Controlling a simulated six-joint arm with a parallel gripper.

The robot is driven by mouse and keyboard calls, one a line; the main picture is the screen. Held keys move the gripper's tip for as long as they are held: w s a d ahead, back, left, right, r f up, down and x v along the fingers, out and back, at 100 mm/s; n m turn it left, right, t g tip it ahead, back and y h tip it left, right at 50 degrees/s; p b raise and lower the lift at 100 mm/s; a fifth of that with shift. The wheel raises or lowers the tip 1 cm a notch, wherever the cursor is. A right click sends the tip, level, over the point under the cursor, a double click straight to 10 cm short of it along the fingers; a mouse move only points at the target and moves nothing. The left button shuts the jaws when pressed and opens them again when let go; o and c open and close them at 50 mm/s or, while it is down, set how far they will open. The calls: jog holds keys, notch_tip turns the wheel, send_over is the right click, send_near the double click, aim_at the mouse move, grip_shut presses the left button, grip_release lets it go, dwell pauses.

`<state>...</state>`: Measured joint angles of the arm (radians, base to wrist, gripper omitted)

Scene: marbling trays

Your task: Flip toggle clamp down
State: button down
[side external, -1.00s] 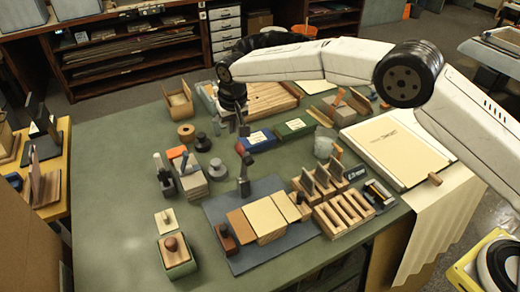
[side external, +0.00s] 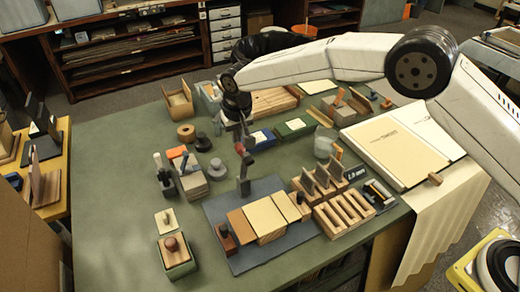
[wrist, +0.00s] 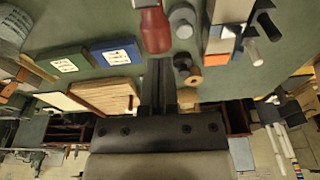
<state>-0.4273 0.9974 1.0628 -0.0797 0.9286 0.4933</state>
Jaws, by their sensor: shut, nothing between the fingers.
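The toggle clamp (side external: 244,187) is a dark metal piece at the back edge of a grey base plate (side external: 218,207). Its lever stands up, with a red handle (side external: 240,149) at the top. The red handle (wrist: 155,30) also shows large at the top of the wrist view. My gripper (side external: 249,140) is shut and empty, fingers down, at the handle's upper end on its far side. In the wrist view my fingertips (wrist: 158,63) are just below the handle; I cannot tell whether they touch it.
Wooden blocks (side external: 265,216) lie on the base plate. A slotted wooden rack (side external: 343,211) stands to the right. Grey weights (side external: 217,170) and stacked blocks (side external: 191,181) stand to the left.

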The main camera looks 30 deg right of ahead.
aim_at(249, 158)
jog(key=shift+s+r+t, duration=0.15)
jog(key=shift+s+t, duration=0.75)
jog(key=shift+t, duration=0.6)
dwell(0.5)
jog(key=shift+s, duration=0.9)
jog(key=shift+s+t, duration=0.8)
jog(key=shift+s, duration=0.15)
jog(key=shift+s+f, duration=0.25)
jog(key=shift+s, duration=0.35)
jog(key=shift+s+f, duration=0.2)
jog(key=shift+s, duration=0.4)
jog(key=s+f, duration=0.1)
jog(key=s, duration=0.1)
jog(key=s+f, duration=0.2)
jog(key=shift+s+f, duration=0.15)
jog(key=shift+s, duration=0.25)
jog(key=shift+w, duration=0.25)
jog(key=shift+w+f, duration=0.15)
jog(key=shift+w, duration=0.4)
